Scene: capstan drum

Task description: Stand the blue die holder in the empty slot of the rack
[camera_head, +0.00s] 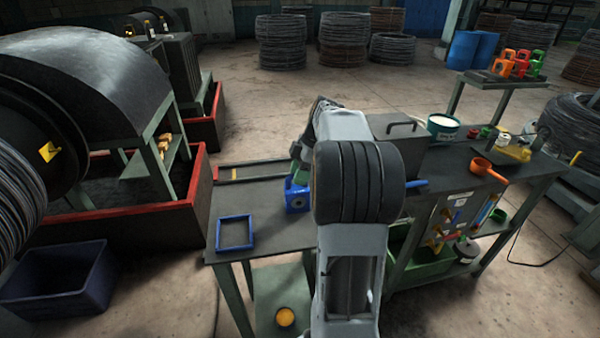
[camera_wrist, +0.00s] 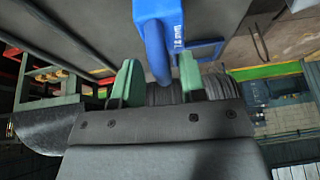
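The blue die holder (camera_head: 297,195) stands on the dark bench, partly hidden behind my arm in the head view. My gripper (camera_wrist: 160,75) is around the handle, and thin gaps seem to show between handle and fingers. In the head view my gripper (camera_head: 300,176) is just above the holder. The rack (camera_head: 485,77) stands at the far right with orange (camera_head: 502,64), red (camera_head: 519,66) and green (camera_head: 536,65) holders; its empty slot cannot be made out.
An empty blue square frame (camera_head: 222,235) lies left of the holder on the bench. A white-topped pot (camera_head: 442,126), an orange-handled cup (camera_head: 484,167) and small parts occupy the bench's right side. A red-edged machine bed (camera_head: 203,178) stands left.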

